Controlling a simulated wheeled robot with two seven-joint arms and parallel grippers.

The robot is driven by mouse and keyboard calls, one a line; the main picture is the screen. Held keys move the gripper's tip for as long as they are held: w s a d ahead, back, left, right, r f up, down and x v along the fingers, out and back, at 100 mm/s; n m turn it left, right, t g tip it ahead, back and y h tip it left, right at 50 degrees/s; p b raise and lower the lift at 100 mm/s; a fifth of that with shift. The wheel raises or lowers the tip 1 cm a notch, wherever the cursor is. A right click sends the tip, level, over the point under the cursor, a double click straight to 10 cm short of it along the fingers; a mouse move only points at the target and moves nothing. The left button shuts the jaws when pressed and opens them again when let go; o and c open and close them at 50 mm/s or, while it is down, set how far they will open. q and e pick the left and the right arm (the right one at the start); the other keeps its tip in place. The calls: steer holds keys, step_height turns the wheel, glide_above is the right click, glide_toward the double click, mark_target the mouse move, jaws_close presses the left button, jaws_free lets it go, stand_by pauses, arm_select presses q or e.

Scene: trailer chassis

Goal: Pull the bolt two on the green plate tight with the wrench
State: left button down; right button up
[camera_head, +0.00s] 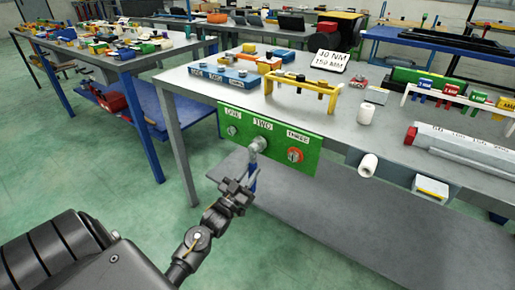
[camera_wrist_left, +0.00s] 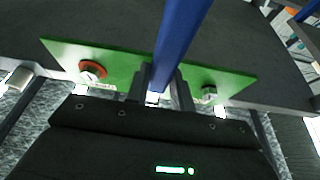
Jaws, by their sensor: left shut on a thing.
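The green plate (camera_head: 275,150) hangs on the front edge of the grey table, with labels ONE, TWO and THREE. Bolt one (camera_head: 232,130) is at its left and bolt three (camera_head: 295,155), with an orange ring, at its right. At the TWO position a grey wrench head (camera_head: 258,145) covers bolt two. My left gripper (camera_head: 248,182) is shut on the wrench's blue handle just below the plate. In the left wrist view the blue handle (camera_wrist_left: 181,40) stands between the fingers (camera_wrist_left: 160,88), before the green plate (camera_wrist_left: 125,62); bolt two is hidden there. My right gripper is not in view.
The grey tabletop (camera_head: 390,150) holds a blue block (camera_head: 225,76), a yellow stand (camera_head: 303,85), a sign reading 30 NM 150 MM (camera_head: 330,61) and a torque-tool box (camera_head: 465,143). A lower shelf (camera_head: 330,205) lies under the plate. Open floor is at the left.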

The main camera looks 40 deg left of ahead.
arm_select(q)
steer(key=shift+a+r+m+h, duration=0.1)
steer(key=shift+a+m+h, duration=0.45)
steer(key=shift+m, duration=0.45)
steer(key=shift+a+r+m+h, duration=0.1)
steer(key=shift+a+m+h, duration=0.25)
steer(key=shift+m, duration=0.35)
steer(key=shift+a+r+m+h, duration=0.1)
steer(key=shift+a+m+h, duration=0.25)
steer(key=shift+m, duration=0.35)
steer(key=shift+a+r+m+g+h, duration=0.3)
steer(key=shift+a+m+g+h, duration=0.3)
steer(key=shift+m, duration=0.7)
steer(key=shift+a, duration=0.1)
steer(key=shift+d+n+t+p, duration=0.25)
steer(key=shift+n+t+p, duration=0.05)
steer(key=shift+n+p, duration=0.1)
steer(key=shift+s, duration=0.1)
